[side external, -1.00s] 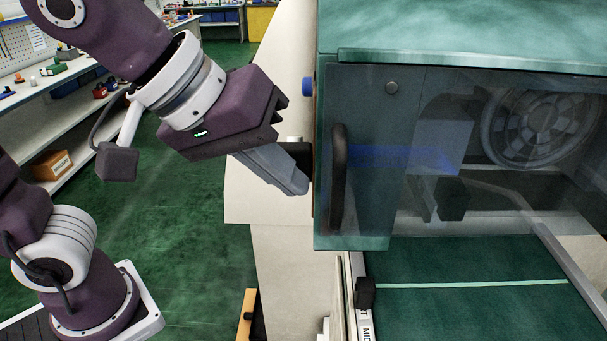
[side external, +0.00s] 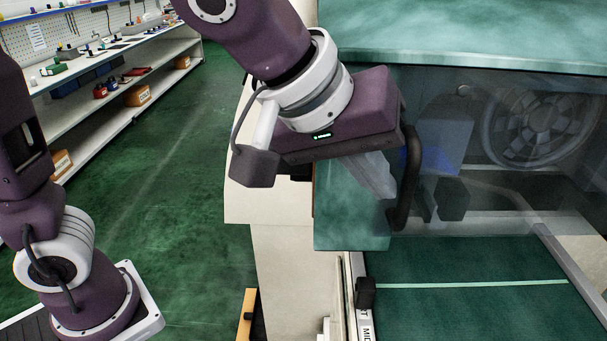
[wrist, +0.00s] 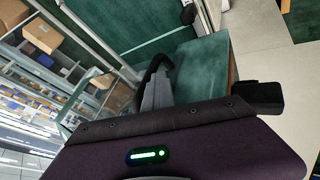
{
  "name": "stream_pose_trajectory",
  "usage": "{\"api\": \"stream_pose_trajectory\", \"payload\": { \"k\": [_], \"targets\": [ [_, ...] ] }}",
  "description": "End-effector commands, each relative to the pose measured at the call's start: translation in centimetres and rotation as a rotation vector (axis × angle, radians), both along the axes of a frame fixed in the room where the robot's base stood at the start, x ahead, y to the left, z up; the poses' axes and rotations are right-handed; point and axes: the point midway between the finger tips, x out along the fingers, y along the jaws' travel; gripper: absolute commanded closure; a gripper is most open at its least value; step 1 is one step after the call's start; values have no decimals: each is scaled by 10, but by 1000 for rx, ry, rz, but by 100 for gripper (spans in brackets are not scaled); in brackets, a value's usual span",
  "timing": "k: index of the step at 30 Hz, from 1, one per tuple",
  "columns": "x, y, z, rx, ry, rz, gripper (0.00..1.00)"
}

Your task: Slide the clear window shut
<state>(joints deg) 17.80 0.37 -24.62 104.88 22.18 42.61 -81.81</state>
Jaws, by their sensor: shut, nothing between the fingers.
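The clear window (side external: 490,205) is a see-through pane in the front of the green machine housing, with a black upright bar handle (side external: 410,185) near its left edge. My gripper (side external: 387,190) is shut and empty. Its grey fingers lie just left of the handle, with the tips close against it; exact contact is hard to tell. In the wrist view the grey fingers (wrist: 155,95) are beside the curved black handle (wrist: 162,66). The pane's right end is out of frame.
A bare green housing panel (side external: 350,215) lies left of the handle. A round fan (side external: 545,125) and a dark block (side external: 453,200) show behind the pane. A green conveyor bed (side external: 470,310) with a pale stripe runs below. Shelves (side external: 120,85) stand far left across open floor.

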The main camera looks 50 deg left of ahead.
Motion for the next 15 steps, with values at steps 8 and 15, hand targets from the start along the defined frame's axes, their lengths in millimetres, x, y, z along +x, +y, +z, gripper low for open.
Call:
{"api": "stream_pose_trajectory", "payload": {
  "k": [8,15],
  "targets": [
    [5,-6,0,-6,-2,-3,100],
    [0,2,1,-5,-4,1,100]
  ]
}}
